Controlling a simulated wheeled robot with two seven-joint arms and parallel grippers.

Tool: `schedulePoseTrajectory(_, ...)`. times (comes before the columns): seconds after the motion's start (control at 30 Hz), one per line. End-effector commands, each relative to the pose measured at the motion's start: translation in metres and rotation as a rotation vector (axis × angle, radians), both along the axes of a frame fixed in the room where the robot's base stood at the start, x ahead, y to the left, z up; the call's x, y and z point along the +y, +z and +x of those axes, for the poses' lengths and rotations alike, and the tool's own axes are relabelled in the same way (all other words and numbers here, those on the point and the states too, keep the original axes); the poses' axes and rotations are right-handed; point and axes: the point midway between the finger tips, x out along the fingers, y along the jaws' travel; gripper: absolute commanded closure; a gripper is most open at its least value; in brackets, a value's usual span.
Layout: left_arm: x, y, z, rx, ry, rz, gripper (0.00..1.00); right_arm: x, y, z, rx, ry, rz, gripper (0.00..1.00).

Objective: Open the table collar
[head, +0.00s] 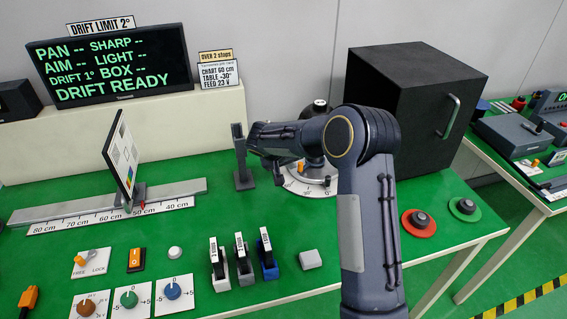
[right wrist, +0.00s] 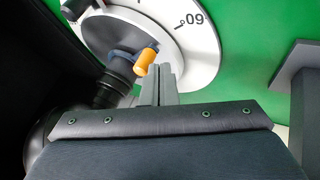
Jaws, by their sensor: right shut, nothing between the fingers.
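The round turntable with its white degree dial (head: 303,187) stands on the green table, partly hidden behind my right arm. Its collar has a small orange-tipped lever (head: 301,166), which also shows in the right wrist view (right wrist: 146,62). My right gripper (right wrist: 160,80) is shut and empty. In the wrist view its fingertips are right beside the orange tip, overlapping the dial; whether they touch the lever cannot be told. In the head view the right gripper (head: 279,180) points down at the dial's left side, mostly hidden by its wrist. My left gripper is not in view.
A grey post (head: 241,160) stands close left of my right wrist. A large black box (head: 415,105) stands behind right. A chart panel (head: 125,160) sits on a rail at left. Switches, knobs and clips line the front.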

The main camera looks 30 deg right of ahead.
Motion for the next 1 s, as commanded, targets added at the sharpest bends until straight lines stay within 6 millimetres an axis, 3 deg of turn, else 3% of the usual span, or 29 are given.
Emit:
schedulePoseTrajectory(0.37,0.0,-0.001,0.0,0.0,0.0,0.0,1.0,-0.001,0.0,-0.001,0.0,0.004,-0.001,1.0)
schedulePoseTrajectory(1.0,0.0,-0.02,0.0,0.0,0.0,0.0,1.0,-0.005,-0.001,-0.013,0.0,0.112,-0.001,1.0)
